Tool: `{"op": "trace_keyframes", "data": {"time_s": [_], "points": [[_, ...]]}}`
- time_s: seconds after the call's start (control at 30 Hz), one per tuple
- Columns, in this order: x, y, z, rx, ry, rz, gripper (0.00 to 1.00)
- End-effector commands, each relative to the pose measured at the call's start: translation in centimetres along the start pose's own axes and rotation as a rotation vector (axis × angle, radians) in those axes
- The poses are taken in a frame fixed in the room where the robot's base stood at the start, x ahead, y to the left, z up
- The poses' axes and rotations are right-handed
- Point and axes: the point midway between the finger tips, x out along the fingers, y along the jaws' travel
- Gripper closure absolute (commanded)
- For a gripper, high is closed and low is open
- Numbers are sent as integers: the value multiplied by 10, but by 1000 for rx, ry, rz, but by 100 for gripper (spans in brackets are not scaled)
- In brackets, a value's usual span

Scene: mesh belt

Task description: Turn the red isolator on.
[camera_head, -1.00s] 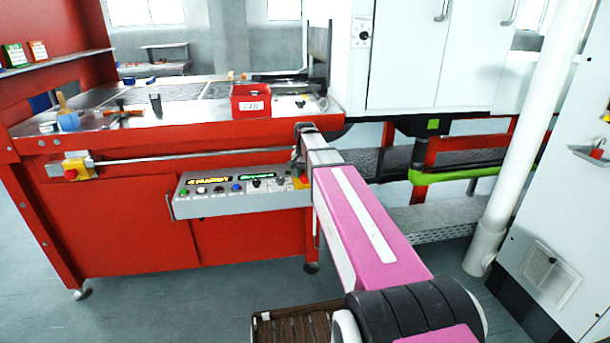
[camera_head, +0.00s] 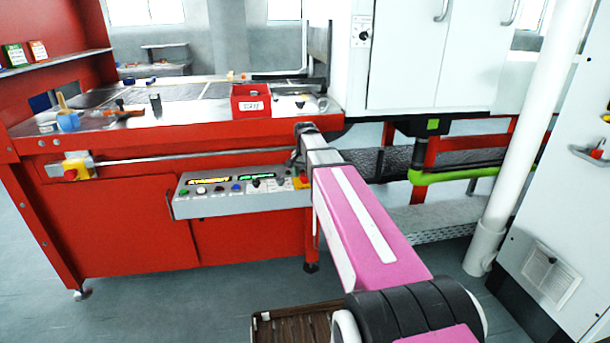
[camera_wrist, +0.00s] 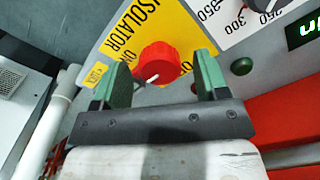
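The red isolator (camera_wrist: 158,63) is a round red knob on a yellow plate (camera_wrist: 112,30) lettered "ISOLATOR", in the middle of the wrist view. A short white mark on the knob points down and slightly left in that view. My gripper (camera_wrist: 163,66) has its two green fingers apart, one on each side of the knob. Gaps show between the fingers and the knob, so it is not gripped. In the head view the isolator (camera_head: 302,182) is at the right end of the grey control panel (camera_head: 215,207), partly hidden by my arm.
The panel carries several buttons and lit displays; a dial scale (camera_wrist: 235,15) and a dark green button (camera_wrist: 242,66) lie right of the isolator in the wrist view. A red bin (camera_head: 250,104) stands on the bench above. A white pipe (camera_head: 515,150) stands at the right.

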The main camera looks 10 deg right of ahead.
Motion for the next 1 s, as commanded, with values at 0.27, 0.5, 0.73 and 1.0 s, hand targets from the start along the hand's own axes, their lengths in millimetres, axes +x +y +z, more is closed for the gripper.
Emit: {"op": "trace_keyframes", "data": {"time_s": [0.27,0.5,0.73,1.0], "points": [[-10,0,0,-1,0,0,33],[-47,0,0,-1,2,-1,33],[-84,0,0,0,1,-1,33],[-106,0,0,0,0,0,33]]}}
